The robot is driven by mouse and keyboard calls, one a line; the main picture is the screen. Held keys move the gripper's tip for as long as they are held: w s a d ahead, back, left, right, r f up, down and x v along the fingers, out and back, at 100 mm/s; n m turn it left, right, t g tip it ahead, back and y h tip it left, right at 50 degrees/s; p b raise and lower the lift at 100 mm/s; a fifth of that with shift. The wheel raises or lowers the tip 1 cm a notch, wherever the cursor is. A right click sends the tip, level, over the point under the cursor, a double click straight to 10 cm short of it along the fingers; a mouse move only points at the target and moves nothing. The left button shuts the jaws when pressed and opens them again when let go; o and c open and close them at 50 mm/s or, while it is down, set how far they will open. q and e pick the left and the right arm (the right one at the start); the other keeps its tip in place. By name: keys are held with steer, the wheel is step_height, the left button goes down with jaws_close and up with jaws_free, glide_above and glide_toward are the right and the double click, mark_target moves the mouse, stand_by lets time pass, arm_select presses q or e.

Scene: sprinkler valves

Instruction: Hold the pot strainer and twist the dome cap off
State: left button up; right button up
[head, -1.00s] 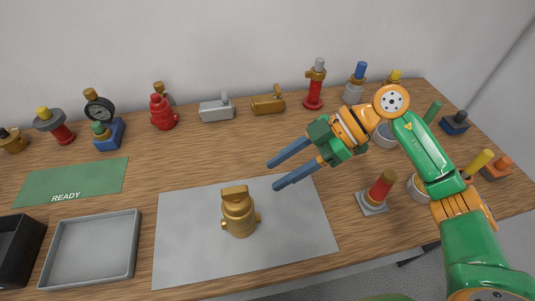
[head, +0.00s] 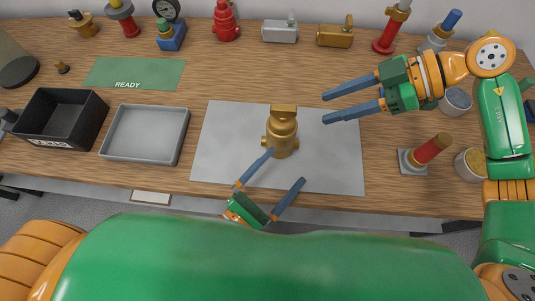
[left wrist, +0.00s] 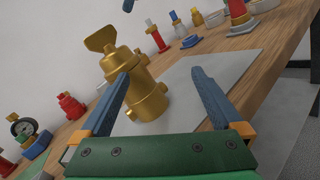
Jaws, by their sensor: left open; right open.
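A brass pot strainer (head: 281,140) stands upright on the grey mat, with side ports low on its body. Its dome cap (head: 283,113) with a flat tab handle is on top. In the left wrist view the strainer (left wrist: 148,97) and its cap (left wrist: 113,57) show large and tilted, beyond and between the fingers. My left gripper (head: 271,170) is open on the near side of the strainer, with one fingertip close to its lower body; contact cannot be told. My right gripper (head: 324,108) is open and empty, right of the strainer, fingers pointing left toward it.
A grey mat (head: 222,160) lies mid-table. Left of it are a grey tray (head: 145,155), a black bin (head: 62,140) and a green READY mat (head: 160,75). Valves and gauges line the back. A red post on a base (head: 428,152) and a cup (head: 470,163) stand right.

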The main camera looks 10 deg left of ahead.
mark_target(275, 145)
arm_select(q)
steer(key=w+a+n+y, duration=0.1)
steer(key=n, duration=0.1)
steer(key=w+n+t+y, duration=0.1)
steer(key=w+n, duration=0.1)
steer(key=n, duration=0.1)
steer(key=w+a+n+y, duration=0.1)
steer(key=n+y, duration=0.1)
steer(key=shift+w+a+f+n, duration=0.25)
steer(key=shift+a+f+n, duration=0.1)
steer(key=shift+n, duration=0.05)
steer(key=x, duration=0.5)
steer(key=shift+w+r, duration=0.1)
steer(key=shift+w, duration=0.2)
steer(key=shift+w+d, duration=0.25)
steer(key=shift+w, duration=0.15)
steer(key=shift+s, duration=0.1)
steer(key=c, duration=0.4)
jaws_close()
steer(key=shift+c, duration=0.6)
jaws_free()
steer(key=c, duration=0.9)
